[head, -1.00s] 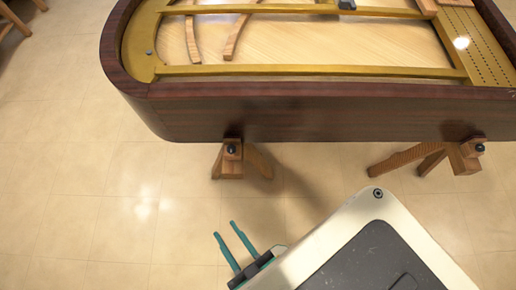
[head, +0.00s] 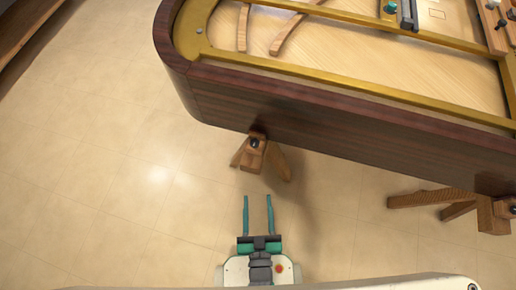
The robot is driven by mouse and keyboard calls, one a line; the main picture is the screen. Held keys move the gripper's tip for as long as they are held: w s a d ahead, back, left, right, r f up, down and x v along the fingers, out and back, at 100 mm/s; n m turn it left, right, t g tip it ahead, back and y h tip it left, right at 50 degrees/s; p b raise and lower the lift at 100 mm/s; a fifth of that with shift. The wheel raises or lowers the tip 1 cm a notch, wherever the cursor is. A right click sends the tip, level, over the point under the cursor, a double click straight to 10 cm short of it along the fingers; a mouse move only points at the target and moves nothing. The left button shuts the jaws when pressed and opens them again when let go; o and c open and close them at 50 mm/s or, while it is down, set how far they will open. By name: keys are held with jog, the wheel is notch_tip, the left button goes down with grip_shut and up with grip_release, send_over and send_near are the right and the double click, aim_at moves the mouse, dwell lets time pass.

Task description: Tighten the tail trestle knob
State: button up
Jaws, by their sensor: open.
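The tail trestle knob (head: 254,142) is a small black knob on a wooden trestle (head: 279,163) under the rounded tail end of the piano case (head: 300,115). My gripper (head: 257,200) has two long teal fingers, parallel and apart, with nothing between them. In the picture the fingers point up toward the knob, with a clear gap between their tips and the trestle. The height of the fingertips relative to the knob cannot be told. The upper part of the trestle is partly hidden under the case.
A second wooden trestle (head: 456,204) with a black knob (head: 513,210) stands at the right edge. Inside the case are a gold frame (head: 285,68) and curved wooden strips (head: 295,28). The tiled floor (head: 110,170) at left is clear. A dark wooden edge is at upper left.

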jog(key=t+y, duration=0.1)
jog(key=y, duration=0.1)
send_near(255, 147)
jog(key=shift+n, duration=0.4)
jog(key=w, duration=0.6)
jog(key=w+a, duration=0.1)
jog(key=w, duration=0.2)
jog(key=shift+f, duration=0.2)
